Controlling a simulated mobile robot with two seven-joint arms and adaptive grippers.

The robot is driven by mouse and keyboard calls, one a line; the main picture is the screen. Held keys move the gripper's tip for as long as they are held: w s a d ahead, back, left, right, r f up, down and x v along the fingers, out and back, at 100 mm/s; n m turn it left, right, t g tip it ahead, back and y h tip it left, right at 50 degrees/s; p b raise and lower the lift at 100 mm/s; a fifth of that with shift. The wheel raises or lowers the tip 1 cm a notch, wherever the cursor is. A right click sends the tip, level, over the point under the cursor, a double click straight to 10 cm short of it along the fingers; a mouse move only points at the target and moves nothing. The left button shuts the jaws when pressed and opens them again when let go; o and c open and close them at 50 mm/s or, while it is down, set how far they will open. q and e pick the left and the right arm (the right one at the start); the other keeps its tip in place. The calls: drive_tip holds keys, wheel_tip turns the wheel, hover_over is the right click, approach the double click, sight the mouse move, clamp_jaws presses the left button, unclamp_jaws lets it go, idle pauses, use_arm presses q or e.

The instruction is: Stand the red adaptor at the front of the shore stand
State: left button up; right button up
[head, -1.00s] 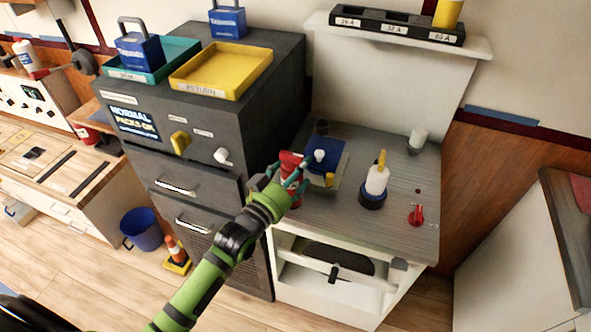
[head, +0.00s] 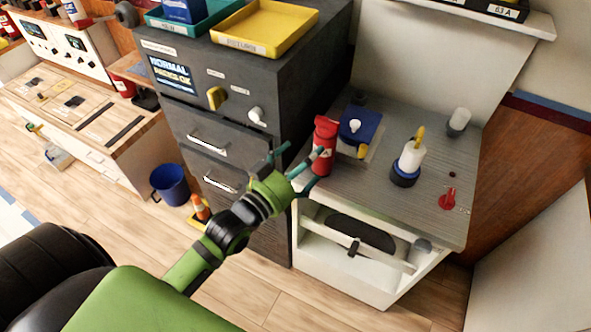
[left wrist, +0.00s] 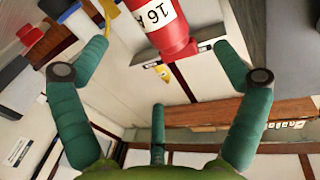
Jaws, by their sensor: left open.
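The red adaptor (head: 325,148) stands upright at the front left of the grey top of the white stand (head: 400,205), which I take to be the shore stand. My left gripper (head: 303,166) is open just in front of it, its teal fingers spread. In the head view one finger overlaps the adaptor's edge; I cannot tell whether it touches. In the left wrist view the adaptor (left wrist: 162,25), with a "16 A" label, shows beyond the spread fingers (left wrist: 160,85), clear of them. My right gripper is not in view.
Behind the adaptor is a blue-topped unit (head: 360,125). A white bottle-like piece with a blue base (head: 410,163), a red switch (head: 447,199) and a white cup (head: 459,122) are further right. A dark cabinet (head: 240,120) stands close on the left.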

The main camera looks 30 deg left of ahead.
use_arm(q)
drive_tip(key=shift+v, duration=1.7)
drive_tip(key=shift+f, duration=0.1)
drive_tip(key=s+a+f+g+y, duration=0.1)
drive_tip(key=s+f+g, duration=0.2)
drive_tip(key=f, duration=0.8)
drive_tip(key=s+a+f+n+g+y, duration=0.1)
drive_tip(key=s+a+f+g, duration=0.1)
drive_tip(key=f, duration=1)
drive_tip(key=s+a+f+g+y, duration=0.1)
drive_tip(key=s+f+g, duration=0.2)
drive_tip(key=f, duration=0.8)
drive_tip(key=s+f+g, duration=0.2)
drive_tip(key=s+f, duration=0.4)
drive_tip(key=s, duration=0.3)
drive_tip(key=s+f+g+y, duration=0.1)
drive_tip(key=s+f+g, duration=0.2)
drive_tip(key=s+f, duration=0.3)
drive_tip(key=s+d+f+g, duration=0.1)
drive_tip(key=s+f+g, duration=0.2)
drive_tip(key=s, duration=0.9)
wheel_tip(320, 180, down, 4)
drive_tip(key=shift+s+r, duration=0.2)
drive_tip(key=shift+s, duration=0.05)
